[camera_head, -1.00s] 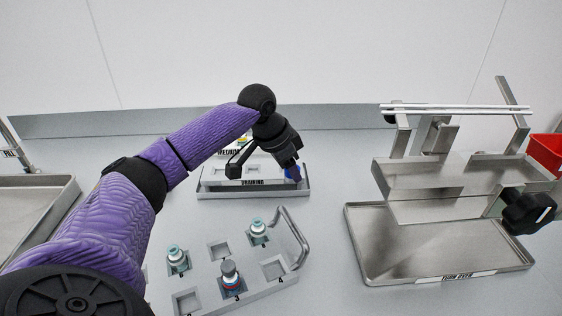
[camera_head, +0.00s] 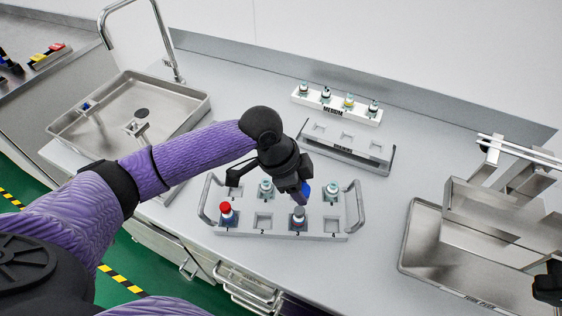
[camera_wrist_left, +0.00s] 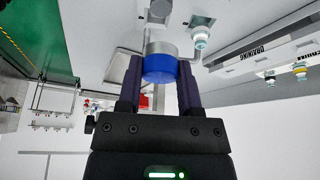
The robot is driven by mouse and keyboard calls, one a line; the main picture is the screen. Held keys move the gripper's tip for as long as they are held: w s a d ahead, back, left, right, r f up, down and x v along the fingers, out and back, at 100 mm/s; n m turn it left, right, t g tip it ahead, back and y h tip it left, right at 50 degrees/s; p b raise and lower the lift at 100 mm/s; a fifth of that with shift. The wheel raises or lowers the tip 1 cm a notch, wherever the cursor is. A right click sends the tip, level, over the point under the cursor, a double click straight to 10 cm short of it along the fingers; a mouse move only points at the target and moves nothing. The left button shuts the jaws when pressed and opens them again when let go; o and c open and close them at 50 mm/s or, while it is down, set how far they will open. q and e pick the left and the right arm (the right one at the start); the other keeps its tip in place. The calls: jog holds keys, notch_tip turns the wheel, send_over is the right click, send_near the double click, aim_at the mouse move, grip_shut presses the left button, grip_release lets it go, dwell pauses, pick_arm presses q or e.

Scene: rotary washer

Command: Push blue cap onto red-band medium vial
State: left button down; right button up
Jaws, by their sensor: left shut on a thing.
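My left gripper (camera_head: 301,196) is shut on a blue cap (camera_head: 306,187). In the left wrist view the blue cap (camera_wrist_left: 160,69) sits between both fingers, with a grey cylindrical part (camera_wrist_left: 160,47) beyond it. In the head view, a vial with a grey top and a red band low on its body (camera_head: 298,216) stands upright in the front row of the grey rack (camera_head: 335,236). The gripper and cap appear just above this vial, apart from it. Exact height and alignment cannot be told.
A red-capped vial (camera_head: 226,212) and two teal-topped vials (camera_head: 265,188) (camera_head: 332,192) stand in the rack. Behind are a draining tray (camera_head: 350,150) and a white rack (camera_head: 340,108) with several vials. A sink (camera_head: 130,110) lies left and a metal stand (camera_head: 500,225) right.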

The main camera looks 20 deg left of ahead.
aim_at(302, 210)
pick_arm(q)
jog(key=shift+s+f+b, duration=0.1)
jog(key=shift+f+b, duration=0.1)
jog(key=shift+b, duration=0.1)
notch_tip(302, 210, down, 4)
jog(key=b, duration=0.5)
jog(key=shift+f, duration=0.15)
jog(key=shift+f+b, duration=0.3)
jog(key=shift+f, duration=0.55)
jog(key=shift+r, duration=0.1)
jog(key=shift+r+p, duration=0.35)
jog(key=shift+p, duration=0.45)
